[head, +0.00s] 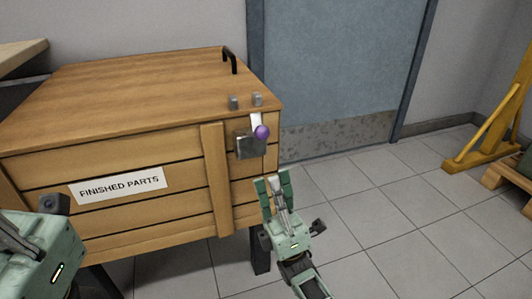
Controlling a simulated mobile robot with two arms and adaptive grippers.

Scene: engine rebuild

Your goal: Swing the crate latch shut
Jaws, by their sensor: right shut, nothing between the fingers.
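The wooden crate (100,135), labelled "FINISHED PARTS", stands at the left with its lid (150,85) down. Its latch has a grey plate (248,148) near the front's right corner, a short pale lever (256,119) and a purple knob (262,132). Two small grey blocks (234,103) sit on the lid edge above. I cannot tell whether the lever engages them. My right gripper (273,182) is shut and empty, below the knob and apart from it, by the crate's right corner. My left gripper (35,255) is partly in view at bottom left; its fingers are not clear.
A black handle (230,60) stands up from the lid's back right. A blue-grey door (340,65) is behind the crate. Tiled floor (400,220) to the right is clear up to a yellow frame (495,110) and a pallet (508,182).

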